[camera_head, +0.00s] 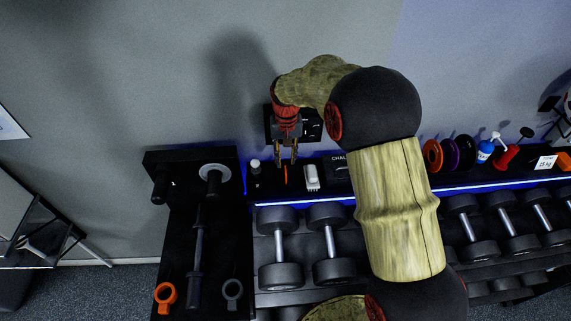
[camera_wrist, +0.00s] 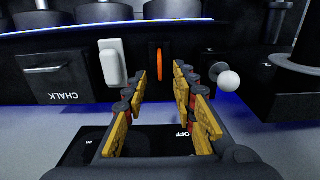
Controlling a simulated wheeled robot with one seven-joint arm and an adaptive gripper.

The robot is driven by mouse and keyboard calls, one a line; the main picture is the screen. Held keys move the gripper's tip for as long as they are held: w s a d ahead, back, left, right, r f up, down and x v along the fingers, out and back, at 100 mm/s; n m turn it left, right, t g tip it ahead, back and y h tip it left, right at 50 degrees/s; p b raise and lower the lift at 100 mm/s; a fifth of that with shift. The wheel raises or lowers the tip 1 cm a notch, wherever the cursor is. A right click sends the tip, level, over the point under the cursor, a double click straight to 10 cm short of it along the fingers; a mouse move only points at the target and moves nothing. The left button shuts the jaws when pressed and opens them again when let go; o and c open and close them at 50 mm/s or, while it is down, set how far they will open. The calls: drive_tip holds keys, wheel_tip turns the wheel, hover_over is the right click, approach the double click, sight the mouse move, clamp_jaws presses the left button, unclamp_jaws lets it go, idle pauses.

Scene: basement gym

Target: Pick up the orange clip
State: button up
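A thin orange clip (camera_head: 286,175) stands edge-on on the black shelf top (camera_head: 268,187), just below my gripper (camera_head: 287,160) in the head view. In the wrist view the orange clip (camera_wrist: 159,65) shows as a narrow upright orange strip on a dark piece. It lies beyond and roughly between the fingertips of my gripper (camera_wrist: 160,78). The fingers are apart with nothing between them. I cannot tell the exact gap to the clip. Another orange ring-shaped clip (camera_head: 165,293) hangs on the black rack at lower left.
A white bottle-like object (camera_head: 311,177) stands close beside the clip. A white-topped knob (camera_head: 255,166) is on its other side. The chalk box (camera_wrist: 75,83) is beyond the white object. Dumbbells (camera_head: 278,250) fill the racks below. A wall-mounted black panel (camera_head: 312,128) is behind my gripper.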

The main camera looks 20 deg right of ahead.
sight(286, 172)
drive_tip(key=shift+w+f+p, duration=0.25)
drive_tip(key=shift+f+p, duration=0.05)
drive_tip(key=shift+f, duration=0.05)
drive_tip(key=shift+f+p, duration=0.75)
drive_tip(key=shift+f, duration=3.15)
drive_tip(key=shift+c, duration=0.4)
clamp_jaws()
